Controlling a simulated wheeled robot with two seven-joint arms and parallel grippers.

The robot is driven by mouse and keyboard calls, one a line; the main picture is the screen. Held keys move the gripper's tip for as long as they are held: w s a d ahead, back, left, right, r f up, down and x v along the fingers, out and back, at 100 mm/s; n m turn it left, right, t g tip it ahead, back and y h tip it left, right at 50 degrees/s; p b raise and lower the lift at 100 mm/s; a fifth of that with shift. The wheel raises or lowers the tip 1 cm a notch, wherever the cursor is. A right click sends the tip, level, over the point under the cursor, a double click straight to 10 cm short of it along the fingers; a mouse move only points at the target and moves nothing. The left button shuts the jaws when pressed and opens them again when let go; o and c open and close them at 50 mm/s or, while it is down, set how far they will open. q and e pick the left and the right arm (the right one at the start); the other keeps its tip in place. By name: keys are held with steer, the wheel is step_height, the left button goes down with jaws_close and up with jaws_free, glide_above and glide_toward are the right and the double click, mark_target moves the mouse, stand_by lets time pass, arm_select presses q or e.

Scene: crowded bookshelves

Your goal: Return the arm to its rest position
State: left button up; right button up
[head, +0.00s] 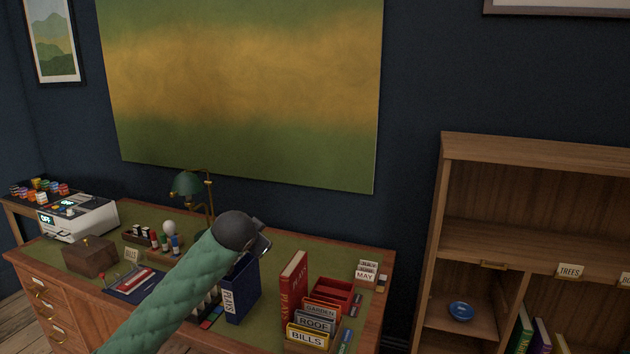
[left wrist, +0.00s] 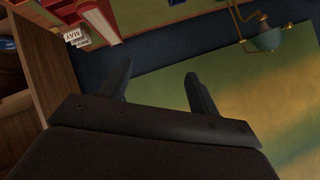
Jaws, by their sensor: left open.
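My left arm, in a green quilted sleeve (head: 172,300), reaches up from the bottom of the head view over the desk. That view is tilted and shows the wall painting, the lamp and part of the desk. My right gripper is in neither view.
The desk (head: 80,294) holds a blue binder (head: 243,290), a red book (head: 292,287), label cards reading ROOF and BILLS (head: 309,337), a green lamp (head: 187,184) and a brown box (head: 91,257). A wooden bookshelf (head: 535,150) stands at the right. The air above the desk's right part looks clear.

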arm_select(q)
steer(key=s+a+f+n+g, duration=0.1)
steer(key=s+f, duration=0.6)
steer(key=f, duration=0.3)
steer(key=s+f+n+g, duration=0.2)
steer(key=s+f, duration=0.5)
steer(key=f, duration=0.4)
steer(key=s+a+f+n+g, duration=0.1)
steer(key=s+f, duration=0.6)
steer(key=f, duration=0.3)
steer(key=s+f+g, duration=0.2)
steer(key=s+f, duration=0.5)
steer(key=s, duration=0.3)
steer(key=s+d+f+n+g, duration=0.1)
steer(key=s+f+g, duration=0.1)
steer(key=s+f, duration=0.5)
steer(key=s+f+n+g, duration=0.1)
steer(key=s+f, duration=0.6)
steer(key=s, duration=0.7)
steer(key=shift+s+d+g, duration=0.2)
steer(key=shift+d+g, duration=0.15)
steer(key=shift+g, duration=0.05)
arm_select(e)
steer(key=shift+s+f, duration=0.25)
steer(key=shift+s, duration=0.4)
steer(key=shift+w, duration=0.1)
